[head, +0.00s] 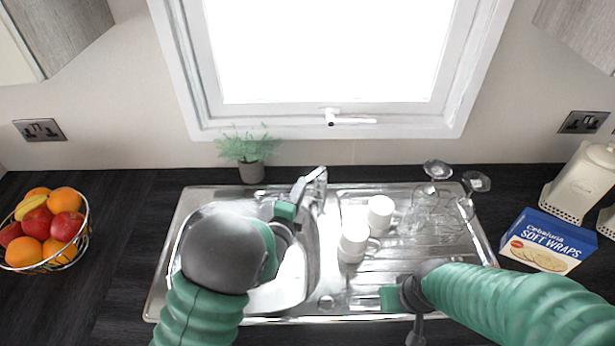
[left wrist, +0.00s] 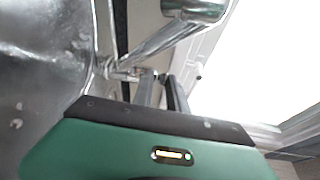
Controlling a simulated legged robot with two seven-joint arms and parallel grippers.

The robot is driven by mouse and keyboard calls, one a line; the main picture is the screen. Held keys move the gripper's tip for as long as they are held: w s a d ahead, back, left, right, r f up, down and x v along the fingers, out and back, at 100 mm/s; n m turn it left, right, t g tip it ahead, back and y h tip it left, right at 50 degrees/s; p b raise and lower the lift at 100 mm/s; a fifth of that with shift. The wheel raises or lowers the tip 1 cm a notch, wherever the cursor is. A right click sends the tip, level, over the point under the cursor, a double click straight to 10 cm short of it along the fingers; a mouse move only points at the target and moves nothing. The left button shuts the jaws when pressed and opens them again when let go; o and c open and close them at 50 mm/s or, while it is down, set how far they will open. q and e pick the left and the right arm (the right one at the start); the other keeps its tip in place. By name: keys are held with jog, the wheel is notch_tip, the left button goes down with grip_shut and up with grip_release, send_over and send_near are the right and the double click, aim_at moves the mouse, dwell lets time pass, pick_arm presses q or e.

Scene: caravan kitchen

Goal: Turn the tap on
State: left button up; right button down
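The chrome tap (head: 309,184) stands at the back of the steel sink (head: 190,222), its spout slanting over the left bowl. In the left wrist view the tap (left wrist: 165,38) crosses the top, close to my gripper. My left gripper (head: 287,211) is over the bowl, just in front of the spout. Its two grey fingers (left wrist: 163,92) show a narrow gap with nothing clearly held; whether they touch the tap is unclear. My right gripper (head: 414,332) is low over the front of the drainer; its finger opening cannot be made out.
A potted plant (head: 252,170) is behind the sink. A fruit basket (head: 45,262) sits at left and a wraps box (head: 547,241) at right. Dark worktop (head: 128,225) left of the sink is clear.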

aim_at(308, 176)
pick_arm(q)
jog(key=x, duration=0.4)
jog(key=shift+w+a+r+b, duration=0.1)
jog(key=shift+w+r+b, duration=0.1)
jog(key=shift+b, duration=0.1)
jog(key=shift+w+d+f, duration=0.1)
jog(key=shift+w+d, duration=0.15)
jog(key=shift+w, duration=0.15)
jog(key=shift+d, duration=0.15)
grip_shut()
jog(key=shift+s+f, duration=0.1)
jog(key=shift+f, duration=0.05)
dwell(0.4)
